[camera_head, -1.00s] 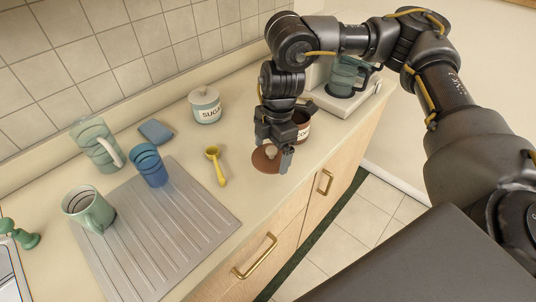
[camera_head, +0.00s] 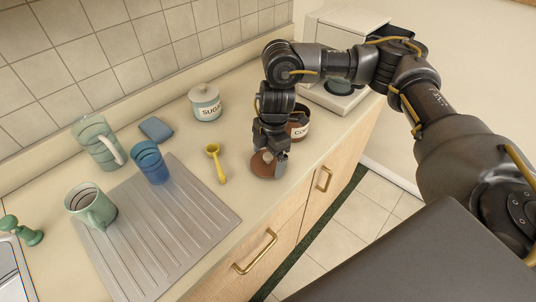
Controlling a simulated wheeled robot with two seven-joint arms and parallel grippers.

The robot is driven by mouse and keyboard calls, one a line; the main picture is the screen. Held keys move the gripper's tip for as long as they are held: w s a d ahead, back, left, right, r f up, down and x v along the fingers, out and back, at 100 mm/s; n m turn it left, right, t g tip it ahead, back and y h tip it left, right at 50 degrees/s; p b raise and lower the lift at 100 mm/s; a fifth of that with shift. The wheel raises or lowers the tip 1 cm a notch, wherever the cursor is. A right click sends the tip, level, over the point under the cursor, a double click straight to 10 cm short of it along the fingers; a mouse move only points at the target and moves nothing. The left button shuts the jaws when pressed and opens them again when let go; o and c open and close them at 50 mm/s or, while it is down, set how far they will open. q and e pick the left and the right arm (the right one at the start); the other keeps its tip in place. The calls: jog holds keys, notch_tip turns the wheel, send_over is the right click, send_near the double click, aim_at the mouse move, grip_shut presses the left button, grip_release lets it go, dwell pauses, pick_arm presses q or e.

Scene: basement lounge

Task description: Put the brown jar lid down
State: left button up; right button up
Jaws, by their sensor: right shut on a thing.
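The brown jar lid (camera_head: 263,171) is at the front part of the counter, lying level. My right gripper (camera_head: 270,159) points down over it and is shut on its knob, which the fingers mostly hide. The lid is at or very near the counter top; I cannot tell whether it touches. The brown jar (camera_head: 299,126) with a white label stands open just behind and right of the gripper, partly hidden by it. My left gripper is not in view.
A yellow scoop (camera_head: 216,164) lies left of the lid. The sugar jar (camera_head: 205,103) stands behind. A ridged drainboard (camera_head: 190,225) with a blue cup (camera_head: 150,163) and green mug (camera_head: 91,206) is at left. The coffee maker (camera_head: 345,38) stands back right. The counter's front edge is close to the lid.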

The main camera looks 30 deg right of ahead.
jog(key=shift+f, duration=0.1)
jog(key=o, duration=0.7)
jog(key=shift+f, duration=0.1)
jog(key=shift+c, duration=0.2)
jog(key=shift+r, duration=0.3)
notch_tip(320, 180, up, 12)
jog(key=d, duration=0.1)
jog(key=shift+d+f+b, duration=0.15)
jog(key=shift+d+b, duration=0.1)
jog(key=shift+b, duration=0.15)
